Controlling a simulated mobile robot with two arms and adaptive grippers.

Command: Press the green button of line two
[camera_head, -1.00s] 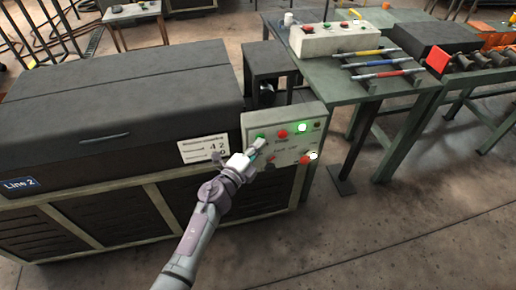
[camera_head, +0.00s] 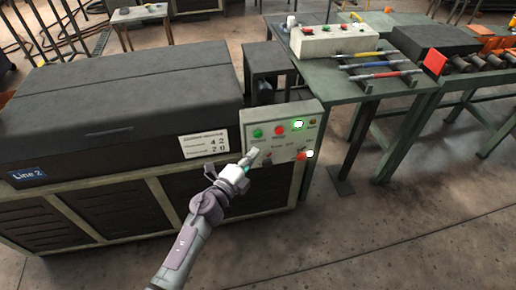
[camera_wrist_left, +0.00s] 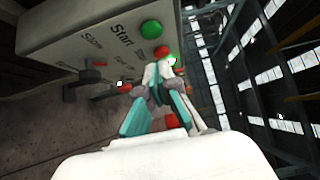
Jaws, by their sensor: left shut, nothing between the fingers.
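The Line 2 machine carries a grey control panel (camera_head: 247,118) at its right end. A green button (camera_head: 257,133) sits at the panel's upper left; in the left wrist view the green button (camera_wrist_left: 151,29) is beside the word "Start". My left gripper (camera_head: 253,154) is shut and empty, just below the green button in the head view and apart from it. In the left wrist view the fingertips (camera_wrist_left: 160,72) are together, with the green button clear of them. My right gripper is not in view.
A "Line 2" plate (camera_head: 29,174) marks the dark machine. A green table (camera_head: 345,92) with another button box (camera_head: 333,42) stands behind right.

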